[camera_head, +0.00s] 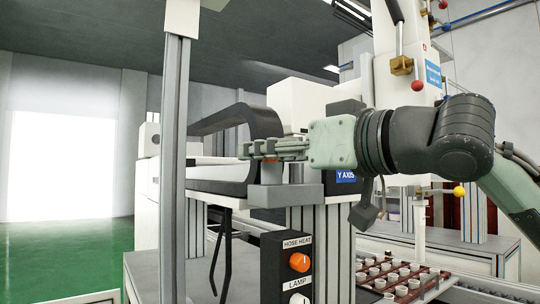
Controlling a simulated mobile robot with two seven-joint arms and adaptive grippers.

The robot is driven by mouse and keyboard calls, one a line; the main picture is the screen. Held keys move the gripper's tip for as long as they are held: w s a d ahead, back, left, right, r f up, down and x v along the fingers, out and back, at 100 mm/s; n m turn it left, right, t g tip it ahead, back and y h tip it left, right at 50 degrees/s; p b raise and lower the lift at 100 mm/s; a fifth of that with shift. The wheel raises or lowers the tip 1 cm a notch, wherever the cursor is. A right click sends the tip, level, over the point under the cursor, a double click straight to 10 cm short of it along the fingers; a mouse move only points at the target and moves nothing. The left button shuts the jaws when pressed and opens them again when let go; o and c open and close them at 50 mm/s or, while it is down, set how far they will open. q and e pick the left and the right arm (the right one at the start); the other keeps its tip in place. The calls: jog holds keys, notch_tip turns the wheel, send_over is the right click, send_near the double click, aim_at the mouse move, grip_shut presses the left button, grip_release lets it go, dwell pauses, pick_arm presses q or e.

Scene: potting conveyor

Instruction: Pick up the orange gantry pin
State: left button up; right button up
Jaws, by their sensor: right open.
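The orange gantry pin (287,158) shows only as a small orange patch just under the fingers of my right gripper, above a grey block (285,192) at the end of the gantry. The fingers hide most of it. My right gripper (252,149) reaches in from the right, level, with its fingers pointing left over the pin. It is open; whether the fingers touch the pin I cannot tell. My left gripper is not in view.
A grey upright post (174,150) stands left of the gripper. A black curved cable guide (240,119) arches behind it. A control box (285,275) with an orange knob (299,262) is below. A tray of small white pots (400,278) lies lower right.

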jog(key=shift+c, duration=1.4)
grip_shut()
